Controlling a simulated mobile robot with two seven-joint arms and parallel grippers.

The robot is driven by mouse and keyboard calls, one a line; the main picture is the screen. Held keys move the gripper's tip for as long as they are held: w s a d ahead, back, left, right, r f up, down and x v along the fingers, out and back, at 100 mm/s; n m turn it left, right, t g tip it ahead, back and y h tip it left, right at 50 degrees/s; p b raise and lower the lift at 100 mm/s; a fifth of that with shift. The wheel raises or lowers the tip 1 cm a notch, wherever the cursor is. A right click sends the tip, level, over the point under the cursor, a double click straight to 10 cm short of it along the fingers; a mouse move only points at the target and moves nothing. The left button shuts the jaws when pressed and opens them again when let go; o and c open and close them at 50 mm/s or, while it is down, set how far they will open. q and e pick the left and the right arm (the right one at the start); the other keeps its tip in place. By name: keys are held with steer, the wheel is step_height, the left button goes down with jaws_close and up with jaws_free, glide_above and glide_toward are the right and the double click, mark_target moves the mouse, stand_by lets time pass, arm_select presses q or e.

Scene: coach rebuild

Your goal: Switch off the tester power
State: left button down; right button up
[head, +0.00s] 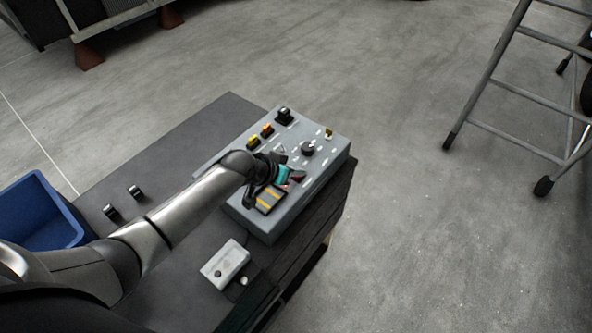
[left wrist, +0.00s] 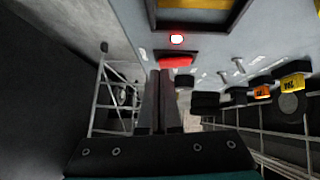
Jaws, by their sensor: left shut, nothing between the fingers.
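The tester is a grey box (head: 315,188) with a sloping panel, standing on a dark bench. A red rocker switch shows beside my fingers in the head view (head: 298,176) and beyond the fingertips in the left wrist view (left wrist: 176,62). A lit red lamp (left wrist: 177,39) sits next to the switch. My left gripper (head: 280,178) is over the panel close to the switch, its fingers shut and empty; they also show in the left wrist view (left wrist: 160,76). Whether the fingertips touch the switch cannot be told. My right gripper is not in view.
The panel also carries a black knob (head: 308,148), yellow and orange plugs (head: 253,141) and a yellow-striped window (head: 270,200). A white box (head: 225,264) and a blue bin (head: 38,212) are nearby. A ladder (head: 490,75) stands right; the floor between is clear.

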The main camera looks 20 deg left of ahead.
mark_target(295, 180)
arm_select(q)
steer(key=shift+s+d+f, duration=0.1)
steer(key=shift+d+f, duration=0.05)
steer(key=shift+f, duration=0.3)
steer(key=shift+r, duration=0.1)
steer(key=shift+w+a+r, duration=0.15)
steer(key=shift+a, duration=0.25)
steer(key=shift+w+a+r, duration=0.1)
steer(key=shift+a+r, duration=0.05)
steer(key=shift+a, duration=0.2)
steer(key=shift+d+r+p, duration=0.1)
steer(key=shift+r+p, duration=0.3)
steer(key=shift+r, duration=0.1)
steer(key=r+p, duration=0.3)
steer(key=shift+d+r+p, duration=0.25)
steer(key=shift+p, duration=0.05)
steer(key=s+d+p+v, duration=0.1)
steer(key=v, duration=0.8)
steer(key=shift+s+d+r, duration=0.15)
steer(key=shift+s+d, duration=0.05)
steer(key=shift+d, duration=0.05)
